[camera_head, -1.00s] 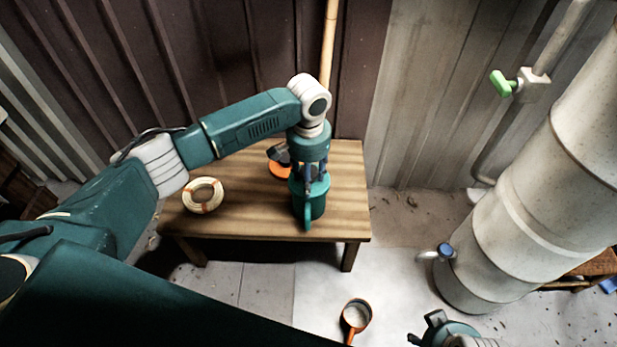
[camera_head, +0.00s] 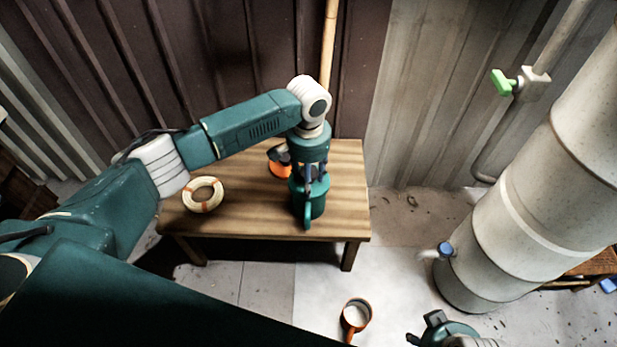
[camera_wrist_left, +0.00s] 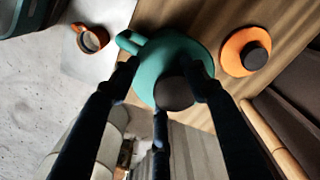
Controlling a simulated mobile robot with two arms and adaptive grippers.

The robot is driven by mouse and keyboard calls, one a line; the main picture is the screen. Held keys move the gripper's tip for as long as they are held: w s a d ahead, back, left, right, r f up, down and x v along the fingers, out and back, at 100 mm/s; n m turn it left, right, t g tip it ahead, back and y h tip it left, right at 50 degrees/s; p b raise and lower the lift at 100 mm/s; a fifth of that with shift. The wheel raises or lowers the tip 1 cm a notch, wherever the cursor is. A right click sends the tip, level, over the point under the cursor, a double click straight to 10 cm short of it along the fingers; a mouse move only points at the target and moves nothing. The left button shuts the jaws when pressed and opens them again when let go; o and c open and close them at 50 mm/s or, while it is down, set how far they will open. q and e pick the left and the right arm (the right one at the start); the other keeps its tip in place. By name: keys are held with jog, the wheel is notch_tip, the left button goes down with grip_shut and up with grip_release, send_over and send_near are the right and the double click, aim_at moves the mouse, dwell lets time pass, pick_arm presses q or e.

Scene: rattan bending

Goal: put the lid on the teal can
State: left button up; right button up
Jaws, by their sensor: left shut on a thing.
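The teal can (camera_head: 315,206) stands upright on the wooden table, its handle toward the front edge. My left gripper (camera_head: 310,178) points down right over the can's top. In the left wrist view its dark fingers (camera_wrist_left: 168,98) are closed around the dark round knob (camera_wrist_left: 175,94) of a teal lid (camera_wrist_left: 150,68). The lid lies over the can's mouth, and the can's handle sticks out beside it. The fingers hide much of the lid, and I cannot tell whether it is fully seated. My right gripper (camera_head: 424,330) is low at the bottom edge, its fingers apart and empty.
An orange lidded thing with a dark knob (camera_wrist_left: 245,52) stands beside the can, partly behind my gripper. A pale ring bound in orange (camera_head: 203,195) lies on the table's left. An orange mug (camera_head: 355,315) is below the front edge. A large pale pipe (camera_head: 530,215) stands right.

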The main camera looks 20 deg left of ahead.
pick_arm(q)
jog(key=shift+f, duration=0.3)
jog(key=shift+f, duration=0.15)
dwell(0.5)
jog(key=o, duration=1.9)
